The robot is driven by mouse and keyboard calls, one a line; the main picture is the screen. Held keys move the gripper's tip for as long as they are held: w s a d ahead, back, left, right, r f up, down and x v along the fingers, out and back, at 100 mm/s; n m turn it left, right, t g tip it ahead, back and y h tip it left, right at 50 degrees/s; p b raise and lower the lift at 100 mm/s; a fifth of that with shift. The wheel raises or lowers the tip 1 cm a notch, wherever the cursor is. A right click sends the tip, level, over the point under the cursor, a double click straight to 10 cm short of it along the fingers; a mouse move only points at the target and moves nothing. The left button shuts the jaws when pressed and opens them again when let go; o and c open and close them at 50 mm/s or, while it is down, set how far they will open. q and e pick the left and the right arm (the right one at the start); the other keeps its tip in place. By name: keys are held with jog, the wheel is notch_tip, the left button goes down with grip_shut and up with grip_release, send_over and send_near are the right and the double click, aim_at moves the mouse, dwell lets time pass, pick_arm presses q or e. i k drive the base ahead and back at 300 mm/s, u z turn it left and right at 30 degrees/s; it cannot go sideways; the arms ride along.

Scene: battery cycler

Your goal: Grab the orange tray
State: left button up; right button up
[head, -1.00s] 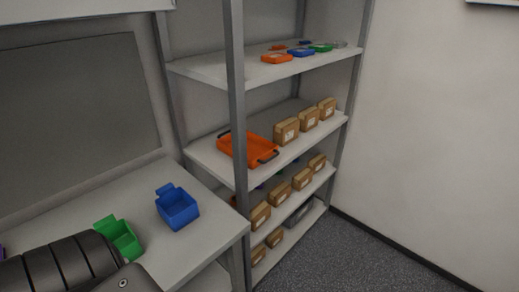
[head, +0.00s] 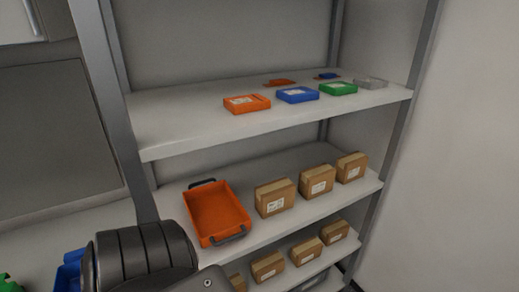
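The orange tray (head: 217,212) sits on the middle shelf of the rack, at its left end. It is shallow and looks empty, with a dark handle at its far end and another at its near end. A dark arm link of mine shows at the bottom left, in front of the rack and just below and left of the tray. Neither gripper is in view.
Several cardboard boxes (head: 275,197) stand right of the tray on the same shelf, with more below. The upper shelf (head: 190,125) holds small coloured boxes. A rack post (head: 112,95) rises left of the tray. A blue bin (head: 70,272) is at the lower left.

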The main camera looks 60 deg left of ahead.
aim_at(217, 217)
jog(key=i, duration=2.2)
jog(key=u, duration=3.1)
